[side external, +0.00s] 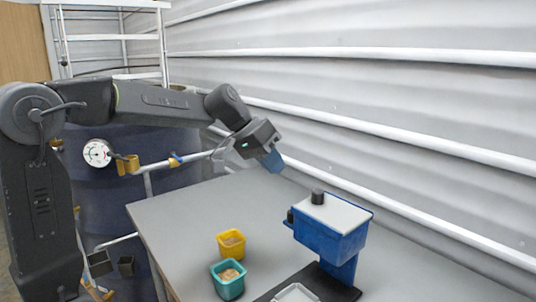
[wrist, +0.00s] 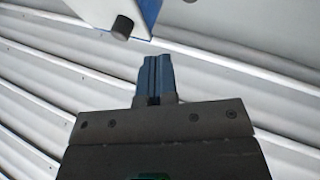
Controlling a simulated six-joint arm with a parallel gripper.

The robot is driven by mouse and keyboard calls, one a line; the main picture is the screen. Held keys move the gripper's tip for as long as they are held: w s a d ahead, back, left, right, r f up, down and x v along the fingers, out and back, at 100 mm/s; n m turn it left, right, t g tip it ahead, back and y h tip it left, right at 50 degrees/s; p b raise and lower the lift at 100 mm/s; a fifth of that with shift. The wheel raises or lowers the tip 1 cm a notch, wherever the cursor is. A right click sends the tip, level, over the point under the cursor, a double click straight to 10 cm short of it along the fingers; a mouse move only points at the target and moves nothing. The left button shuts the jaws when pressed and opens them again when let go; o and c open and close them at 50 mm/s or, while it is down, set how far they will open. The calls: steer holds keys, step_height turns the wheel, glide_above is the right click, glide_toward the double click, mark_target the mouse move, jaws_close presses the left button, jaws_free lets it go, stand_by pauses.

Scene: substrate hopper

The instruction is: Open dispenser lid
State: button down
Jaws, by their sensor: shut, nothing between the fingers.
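The dispenser (side external: 330,238) is a blue hopper on a blue stem, on the right of the table in the side external view. Its white lid (side external: 335,213) lies flat and closed on top, with a black knob (side external: 317,196) at its left end. In the wrist view the lid's pale surface (wrist: 95,9) and the knob (wrist: 122,27) show at the top edge, cut off by the frame. My gripper (side external: 276,166), with blue fingers, is shut and empty, in the air above and left of the dispenser, apart from it. The fingers also show in the wrist view (wrist: 156,62).
A yellow cup (side external: 231,243) and a teal cup (side external: 228,279), both with brownish contents, stand on the grey table (side external: 180,226) left of the dispenser. A white tray (side external: 296,293) lies on a black base below it. A corrugated wall (side external: 420,100) with pipes runs behind.

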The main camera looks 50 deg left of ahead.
steer(key=w+d+f, duration=0.3)
steer(key=d, duration=0.2)
steer(key=shift+d+f, duration=0.35)
steer(key=shift+f, duration=0.05)
steer(key=shift+w, duration=0.1)
glide_toward(345, 213)
steer(key=x, duration=0.5)
steer(key=shift+d+f, duration=0.1)
steer(key=shift+d, duration=0.05)
